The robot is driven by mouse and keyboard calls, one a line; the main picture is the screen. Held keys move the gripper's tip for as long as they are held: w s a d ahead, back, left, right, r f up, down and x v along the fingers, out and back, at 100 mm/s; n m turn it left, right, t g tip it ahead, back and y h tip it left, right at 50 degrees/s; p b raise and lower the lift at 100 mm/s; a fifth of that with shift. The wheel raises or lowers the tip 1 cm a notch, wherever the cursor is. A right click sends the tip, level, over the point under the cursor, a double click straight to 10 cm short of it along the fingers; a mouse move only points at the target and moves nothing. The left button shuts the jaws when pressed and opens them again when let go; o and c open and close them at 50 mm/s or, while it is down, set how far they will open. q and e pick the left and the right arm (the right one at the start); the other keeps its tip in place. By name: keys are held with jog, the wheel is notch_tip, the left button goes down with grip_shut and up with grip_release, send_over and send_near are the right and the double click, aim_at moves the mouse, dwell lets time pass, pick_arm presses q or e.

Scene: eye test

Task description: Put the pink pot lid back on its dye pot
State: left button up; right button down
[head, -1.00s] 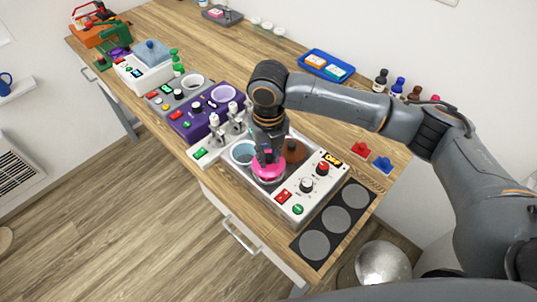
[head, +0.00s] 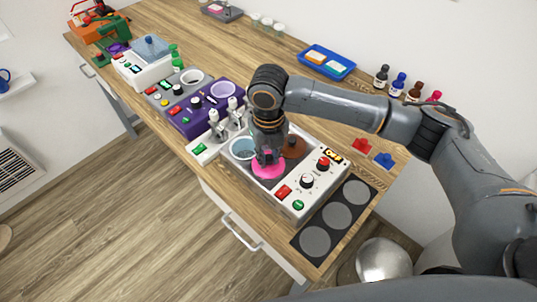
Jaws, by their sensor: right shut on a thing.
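My right gripper (head: 268,158) points down over the white dye unit and is shut on the pink pot lid (head: 268,171). The lid is at the front of the unit's recessed bay, between an open pot (head: 243,148) with a pale blue inside and a brown lid (head: 294,147). The lid hides what is under it, so I cannot tell whether it rests on its dye pot or hovers just above. The gripper covers the lid's knob. My left gripper is not in view.
The white control panel (head: 326,182) with knobs and buttons stands right beside the lid. A black mat with grey discs (head: 338,216) lies in front. Several bottles (head: 398,84), a blue tray (head: 328,61) and red and blue pieces (head: 384,160) lie farther off.

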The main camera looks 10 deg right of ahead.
jog(key=shift+f, duration=0.4)
jog(key=c, duration=0.8)
grip_release()
notch_tip(320, 180, up, 6)
jog(key=p, duration=0.6)
dwell(0.4)
